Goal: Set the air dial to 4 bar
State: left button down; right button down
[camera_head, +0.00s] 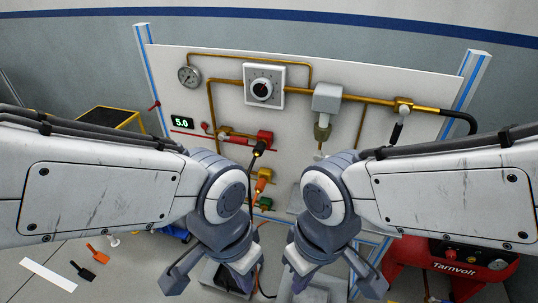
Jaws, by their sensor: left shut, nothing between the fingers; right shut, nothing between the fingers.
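The air dial (262,89) is a black round knob on a white square plate with scale marks, on the upper middle of the white panel. Its marks are too small to read. A green digital display (181,122) at the panel's left reads 5.0. A round gauge (188,76) sits above the display; its needle cannot be read. My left gripper (222,277) and my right gripper (318,277) are low in front of the panel, well below the dial, touching nothing I can make out. Both are shut and empty, with their fingertips hard to see.
Brass pipes (380,102) run across the panel to a grey filter unit (327,98) and a black-handled valve (397,132). Red, orange and green fittings (262,186) sit below the dial. A red compressor (455,268) stands at right. The space before the dial is clear.

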aim_at(261, 89)
jog(key=k, duration=0.5)
jog(key=u, duration=1.8)
jog(key=i, duration=1.1)
jog(key=z, duration=2.35)
